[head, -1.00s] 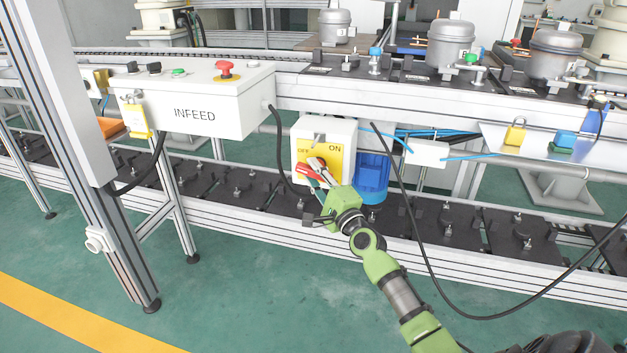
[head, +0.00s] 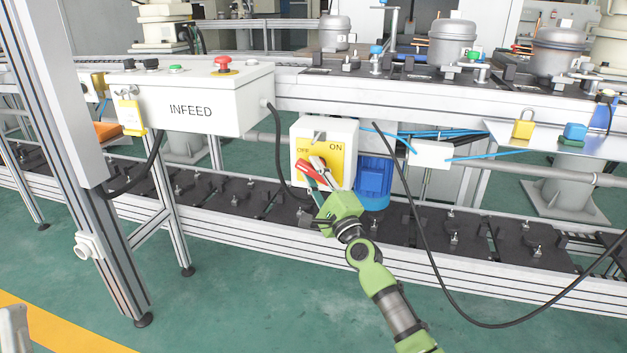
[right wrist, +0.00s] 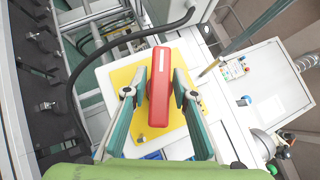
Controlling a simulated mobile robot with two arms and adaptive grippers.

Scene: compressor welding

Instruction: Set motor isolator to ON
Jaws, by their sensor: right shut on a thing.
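The motor isolator is a white box (head: 347,129) with a yellow plate (head: 336,152), marked OFF at the left and ON at the right. Its red handle (head: 308,171) slants, with its upper-left end below the OFF mark. My right gripper (head: 315,170) reaches it from below right and is shut on the handle. In the right wrist view the red handle (right wrist: 159,85) lies between the two fingers (right wrist: 160,92), over the yellow plate (right wrist: 122,76). The gripper hides part of the handle's lower end in the head view. My left gripper does not show.
The white INFEED box (head: 222,112) with a red button stands left of the isolator. A blue motor (head: 373,180) is close at its right. A black cable (head: 411,195) hangs by my right arm. A conveyor (head: 225,189) runs behind; green floor is open in front.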

